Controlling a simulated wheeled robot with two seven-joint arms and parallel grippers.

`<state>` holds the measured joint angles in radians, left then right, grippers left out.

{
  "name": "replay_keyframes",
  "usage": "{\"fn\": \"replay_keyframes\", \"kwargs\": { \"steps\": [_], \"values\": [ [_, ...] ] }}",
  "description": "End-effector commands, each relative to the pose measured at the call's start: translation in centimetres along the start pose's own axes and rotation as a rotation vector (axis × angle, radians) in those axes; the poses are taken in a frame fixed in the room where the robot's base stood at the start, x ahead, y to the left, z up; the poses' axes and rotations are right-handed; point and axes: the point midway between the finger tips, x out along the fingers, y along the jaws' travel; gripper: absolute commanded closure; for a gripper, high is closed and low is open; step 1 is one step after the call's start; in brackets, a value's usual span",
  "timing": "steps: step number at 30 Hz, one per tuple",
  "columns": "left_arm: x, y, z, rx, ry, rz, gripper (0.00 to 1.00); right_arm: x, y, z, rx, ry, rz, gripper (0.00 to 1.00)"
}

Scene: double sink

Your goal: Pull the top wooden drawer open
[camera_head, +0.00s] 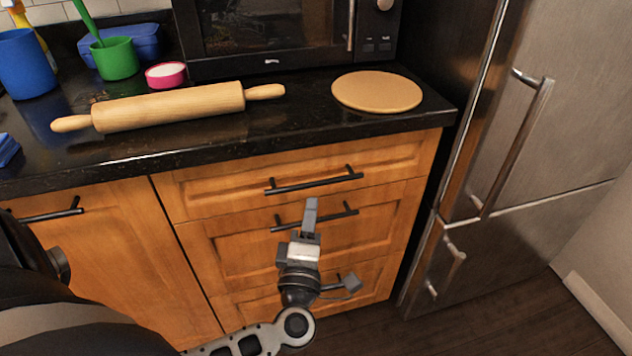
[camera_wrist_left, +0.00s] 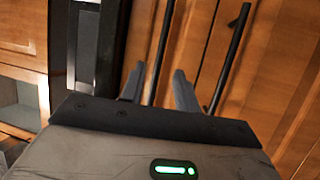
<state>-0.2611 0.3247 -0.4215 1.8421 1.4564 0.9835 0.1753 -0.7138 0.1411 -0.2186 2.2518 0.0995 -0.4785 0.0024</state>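The top wooden drawer (camera_head: 225,192) is closed, flush under the black counter, with a dark bar handle (camera_head: 315,180). My left gripper (camera_head: 311,203) is in front of the drawer stack, its fingers pointing at the fronts. In the head view its tips appear just below the top handle and overlap the middle drawer's handle (camera_head: 342,215). In the left wrist view the gripper (camera_wrist_left: 158,88) is open, with one dark bar (camera_wrist_left: 162,45) between the fingers' directions and another bar (camera_wrist_left: 232,55) to the right. I cannot tell whether the fingers touch a bar. My right gripper is out of view.
On the counter (camera_head: 300,140) lie a rolling pin (camera_head: 170,107) and a round board (camera_head: 377,91), near a microwave (camera_head: 280,30) and several containers. A steel fridge (camera_head: 520,130) stands close to the drawers' right. The floor (camera_head: 480,310) before the fridge is clear.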

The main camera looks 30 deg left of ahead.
Motion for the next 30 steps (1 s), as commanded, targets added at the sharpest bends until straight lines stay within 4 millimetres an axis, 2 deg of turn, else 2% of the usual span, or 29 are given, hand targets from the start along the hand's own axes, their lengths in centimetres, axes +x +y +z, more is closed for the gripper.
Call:
{"fn": "replay_keyframes", "kwargs": {
  "steps": [1,6,12,17,24,25,28,30],
  "values": [
    [1.3,0.1,0.0,0.0,0.0,0.005,0.68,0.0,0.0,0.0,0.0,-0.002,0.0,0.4],
    [4.7,0.1,0.0,0.001,0.0,0.004,0.68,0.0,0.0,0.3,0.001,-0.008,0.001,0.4],
    [7.2,0.0,0.0,0.002,-0.001,0.002,0.68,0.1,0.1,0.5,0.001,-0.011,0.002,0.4],
    [8.0,0.0,0.0,0.0,-0.001,0.0,0.68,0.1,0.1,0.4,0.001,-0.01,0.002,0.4],
    [8.0,0.0,0.0,0.001,-0.001,0.0,0.68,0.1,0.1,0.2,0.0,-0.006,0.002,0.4],
    [8.0,0.0,0.0,0.001,-0.001,0.0,0.71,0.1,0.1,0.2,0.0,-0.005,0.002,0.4],
    [8.0,0.0,0.0,0.0,-0.001,0.0,0.99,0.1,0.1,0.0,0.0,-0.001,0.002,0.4],
    [8.0,0.0,0.0,0.0,-0.001,0.0,1.0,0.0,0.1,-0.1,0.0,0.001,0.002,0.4]
  ]
}}
